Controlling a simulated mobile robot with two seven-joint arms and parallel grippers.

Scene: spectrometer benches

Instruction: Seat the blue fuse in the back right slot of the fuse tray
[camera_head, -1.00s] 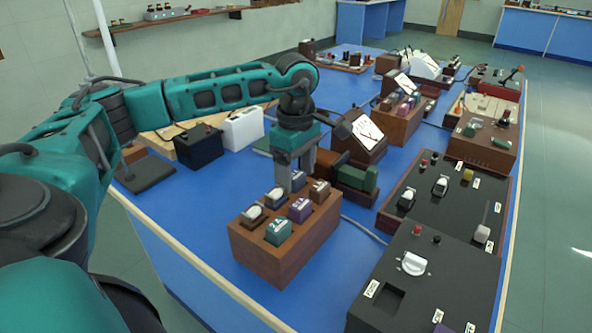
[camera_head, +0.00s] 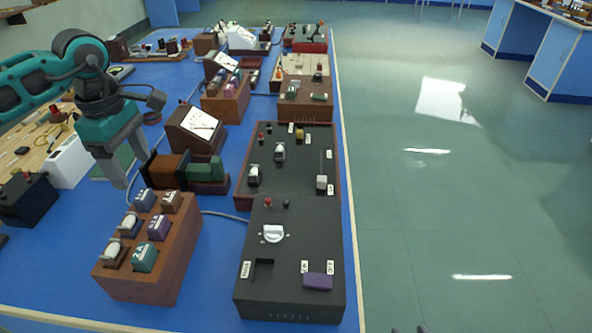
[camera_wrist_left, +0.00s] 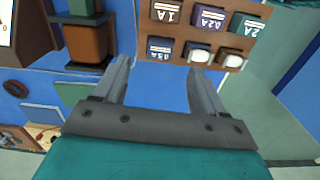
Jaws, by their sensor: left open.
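A blue fuse (camera_head: 145,199) sits in the back left slot of the near wooden fuse holder (camera_head: 172,272); it also shows in the left wrist view (camera_wrist_left: 160,48). A brown fuse (camera_head: 172,201) is in the back right slot, with a purple fuse (camera_head: 158,228) and a teal fuse (camera_head: 145,257) in front of it. Two white-topped pieces stand in front of the blue fuse. My left gripper (camera_head: 132,172) is open and empty, behind and left of the holder; its fingers (camera_wrist_left: 158,68) are apart from the fuses. My right gripper is not in view.
A second wooden block (camera_head: 232,108) with several fuses stands farther back. A meter box (camera_head: 190,125) and brown and green blocks (camera_head: 205,170) stand behind the holder. A black panel box (camera_head: 290,245) with a purple piece (camera_head: 318,281) stands to its right. A cable runs between.

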